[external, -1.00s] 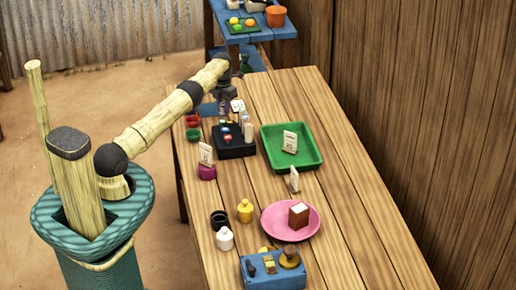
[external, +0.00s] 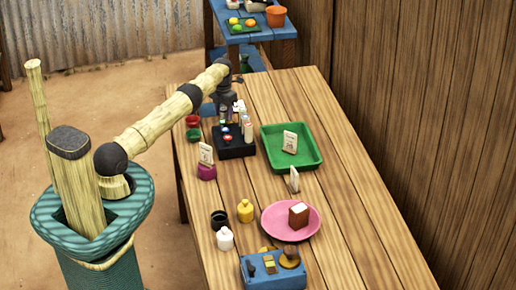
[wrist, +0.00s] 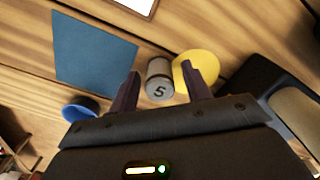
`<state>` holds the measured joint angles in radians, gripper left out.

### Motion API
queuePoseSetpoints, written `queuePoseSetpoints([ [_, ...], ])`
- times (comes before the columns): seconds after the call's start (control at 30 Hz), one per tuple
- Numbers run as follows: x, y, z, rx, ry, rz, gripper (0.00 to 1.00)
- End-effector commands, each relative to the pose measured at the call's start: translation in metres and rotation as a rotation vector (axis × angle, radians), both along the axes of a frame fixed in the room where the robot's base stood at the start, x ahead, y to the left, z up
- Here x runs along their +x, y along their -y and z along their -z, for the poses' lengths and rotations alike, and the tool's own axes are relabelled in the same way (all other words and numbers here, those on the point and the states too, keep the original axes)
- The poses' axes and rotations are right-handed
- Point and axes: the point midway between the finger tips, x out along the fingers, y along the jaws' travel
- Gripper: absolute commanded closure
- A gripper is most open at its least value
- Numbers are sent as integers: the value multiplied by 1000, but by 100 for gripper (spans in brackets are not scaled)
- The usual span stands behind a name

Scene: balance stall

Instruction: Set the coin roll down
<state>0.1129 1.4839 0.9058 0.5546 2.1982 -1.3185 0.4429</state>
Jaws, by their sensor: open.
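A grey and white cylinder marked 5, which looks like the coin roll (wrist: 159,82), shows between the fingertips in the wrist view. My gripper (wrist: 161,88) is open, with one dark finger on each side of it and a gap visible at least on the left. Whether the roll touches the surface below is unclear. In the external view my gripper (external: 225,101) is over the far left part of the table, by the black tray (external: 235,148); the roll cannot be made out there.
In the wrist view a yellow disc (wrist: 202,62) lies right beside the roll, with a blue square (wrist: 92,50) and a blue bowl (wrist: 82,111) to the left. In the external view a green tray (external: 312,160) and pink plate (external: 275,225) stand nearer; the table's right side is clear.

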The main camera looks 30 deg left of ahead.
Motion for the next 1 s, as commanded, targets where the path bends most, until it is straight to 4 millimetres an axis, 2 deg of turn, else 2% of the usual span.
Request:
queuePoseSetpoints([
  [0.23,1,1,-26,0,3,0,52],
  [0.5,1,0,-80,1,4,0,52],
  [0.7,1,-1,-113,1,3,0,52],
  [0.83,0,0,-121,1,0,0,52],
  [1.0,0,0,-122,0,0,-1,52],
])
